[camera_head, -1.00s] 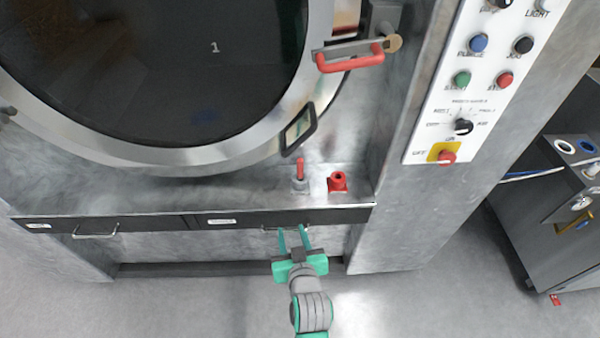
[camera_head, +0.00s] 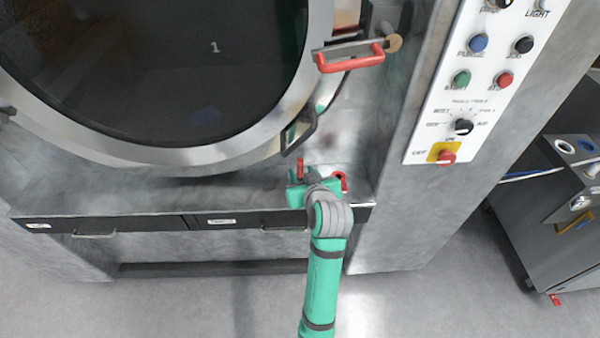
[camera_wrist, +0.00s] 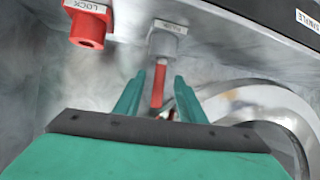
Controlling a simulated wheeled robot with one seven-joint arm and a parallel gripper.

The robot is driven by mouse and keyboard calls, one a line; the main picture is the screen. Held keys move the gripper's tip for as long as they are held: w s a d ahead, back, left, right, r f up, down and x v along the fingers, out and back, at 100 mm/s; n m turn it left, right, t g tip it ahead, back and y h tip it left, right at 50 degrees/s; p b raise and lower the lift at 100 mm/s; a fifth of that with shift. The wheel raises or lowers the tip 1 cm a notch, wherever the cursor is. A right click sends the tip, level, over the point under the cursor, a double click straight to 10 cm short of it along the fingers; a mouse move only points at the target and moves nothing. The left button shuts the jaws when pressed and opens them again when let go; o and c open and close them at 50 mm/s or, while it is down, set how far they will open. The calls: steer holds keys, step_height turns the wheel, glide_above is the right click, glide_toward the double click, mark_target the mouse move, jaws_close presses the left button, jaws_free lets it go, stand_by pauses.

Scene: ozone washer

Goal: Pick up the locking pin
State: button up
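The locking pin (camera_head: 300,165) is a thin red rod standing in a grey socket (camera_wrist: 167,41) on the machine's ledge. In the wrist view the pin (camera_wrist: 158,86) runs from this socket between the two green fingers of my gripper (camera_wrist: 160,79). The fingers are open, one on each side of the pin, with gaps visible; I see no clear contact. In the head view my gripper (camera_head: 315,190) is over the ledge beside the pin, and its body hides the socket. A red block marked LOCK (camera_wrist: 89,25) stands beside the socket; it is partly hidden in the head view (camera_head: 341,181).
The large round door (camera_head: 200,155) rises behind the ledge, with a black-framed latch (camera_head: 300,132) close to the pin. A red handle (camera_head: 350,60) is higher up. The control panel (camera_head: 470,90) is at the right. Drawers lie below the ledge.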

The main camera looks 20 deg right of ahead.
steer(key=shift+x, duration=3.45)
steer(key=shift+r, duration=0.1)
jaws_close()
